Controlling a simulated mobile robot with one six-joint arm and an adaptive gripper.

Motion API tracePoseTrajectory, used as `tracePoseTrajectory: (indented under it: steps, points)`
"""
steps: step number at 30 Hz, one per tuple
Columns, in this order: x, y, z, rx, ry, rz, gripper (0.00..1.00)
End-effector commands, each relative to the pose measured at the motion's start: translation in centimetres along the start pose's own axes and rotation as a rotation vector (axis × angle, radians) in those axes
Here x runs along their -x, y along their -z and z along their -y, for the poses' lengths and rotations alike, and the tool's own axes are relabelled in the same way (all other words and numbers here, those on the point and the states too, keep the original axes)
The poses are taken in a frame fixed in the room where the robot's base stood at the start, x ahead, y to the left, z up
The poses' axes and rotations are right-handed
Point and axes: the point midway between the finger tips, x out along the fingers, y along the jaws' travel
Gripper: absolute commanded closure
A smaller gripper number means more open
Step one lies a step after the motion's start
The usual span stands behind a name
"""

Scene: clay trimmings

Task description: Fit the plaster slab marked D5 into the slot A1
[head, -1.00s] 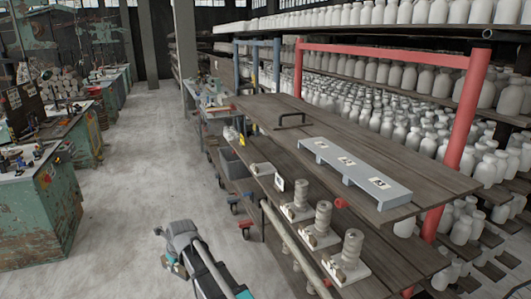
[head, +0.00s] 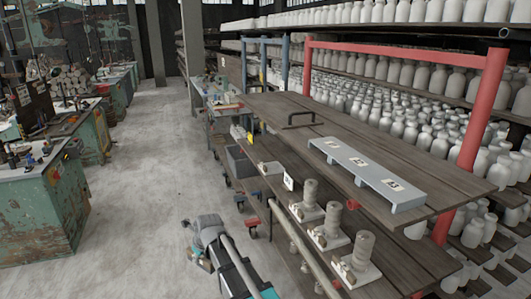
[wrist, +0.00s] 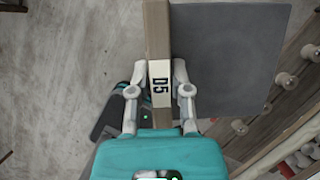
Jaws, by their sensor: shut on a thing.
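The slab marked D5 (wrist: 232,60) shows in the wrist view as a dark grey flat face with a pale brown edge strip, which bears the D5 label. My gripper (wrist: 159,90) is shut on this edge strip, one finger on each side of the label. The slab's far end runs out of the top of the wrist view. In the head view I cannot make out the slab or the fingers. A light grey rack (head: 375,174) with several white labels stands on the upper wooden shelf. Its labels are too small to read surely, so I cannot tell which place is A1.
A dark handle-like bar (head: 302,120) lies on the upper shelf (head: 445,187) beyond the rack. Stacked round pieces on white bases, one of them here (head: 362,255), stand on the lower shelf. A red post (head: 484,110) rises at right. The aisle floor (head: 140,180) at left is clear.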

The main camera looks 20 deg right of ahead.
Motion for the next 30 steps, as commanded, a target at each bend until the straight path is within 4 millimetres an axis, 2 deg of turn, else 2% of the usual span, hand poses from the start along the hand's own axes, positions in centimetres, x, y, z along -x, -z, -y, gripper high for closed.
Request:
tracePoseTrajectory:
  steps: [5, 11, 30]
  points:
    - [1.2, -0.4, 0.8, -0.014, 0.007, 0.000, 1.00]
    - [3.7, -1.1, 2.6, -0.051, 0.023, 0.000, 1.00]
    - [14.3, -2.9, 11.3, -0.227, 0.098, -0.003, 1.00]
